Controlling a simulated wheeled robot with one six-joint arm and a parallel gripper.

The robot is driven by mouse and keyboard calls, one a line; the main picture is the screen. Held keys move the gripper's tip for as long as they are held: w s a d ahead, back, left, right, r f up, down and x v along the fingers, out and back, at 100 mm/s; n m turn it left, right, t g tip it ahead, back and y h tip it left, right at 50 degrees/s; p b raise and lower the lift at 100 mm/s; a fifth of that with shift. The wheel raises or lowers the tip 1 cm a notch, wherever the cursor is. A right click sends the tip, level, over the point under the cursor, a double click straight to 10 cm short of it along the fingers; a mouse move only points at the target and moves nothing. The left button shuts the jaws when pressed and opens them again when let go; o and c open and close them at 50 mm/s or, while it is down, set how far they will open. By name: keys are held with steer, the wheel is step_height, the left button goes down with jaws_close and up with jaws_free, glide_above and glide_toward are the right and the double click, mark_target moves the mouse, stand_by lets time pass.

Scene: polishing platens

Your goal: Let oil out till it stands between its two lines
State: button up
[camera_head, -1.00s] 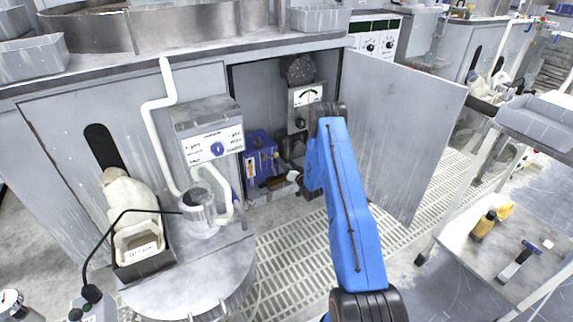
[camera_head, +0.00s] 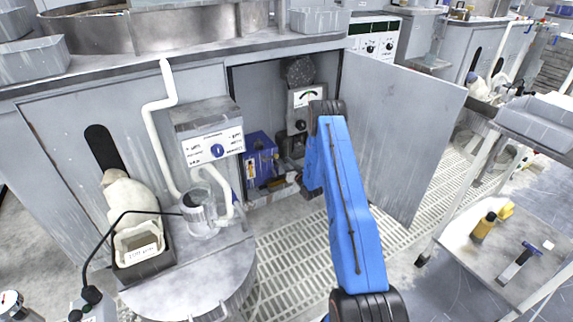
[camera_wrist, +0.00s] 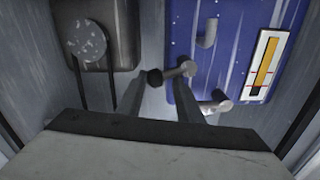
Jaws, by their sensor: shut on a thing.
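The blue oil tank (camera_wrist: 215,50) stands inside the open cabinet; it also shows in the head view (camera_head: 260,150). On its front is a sight gauge (camera_wrist: 265,65) with a tall yellow oil column in a white frame. A short grey valve stem with a dark knob (camera_wrist: 155,78) sticks out from the tank. My gripper (camera_wrist: 160,92) is shut on the knob, one finger on each side. A second grey spout (camera_wrist: 216,104) sits lower on the tank.
A dark motor with a round pulley and belt (camera_wrist: 87,42) is left of the tank in the wrist view. The open cabinet door (camera_head: 400,130) stands right of my arm. A cart (camera_head: 480,240) with a yellow bottle is further right.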

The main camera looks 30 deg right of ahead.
steer(key=shift+s+a+f+n, duration=0.15)
steer(key=shift+s+a+n, duration=0.1)
steer(key=shift+n, duration=0.25)
steer(key=o, duration=1.1)
steer(key=shift+f, duration=0.1)
steer(key=shift+w, duration=0.1)
steer(key=shift+r, duration=0.2)
steer(key=s, duration=1.7)
steer(key=shift+s+d, duration=0.2)
steer(key=shift+d, duration=0.15)
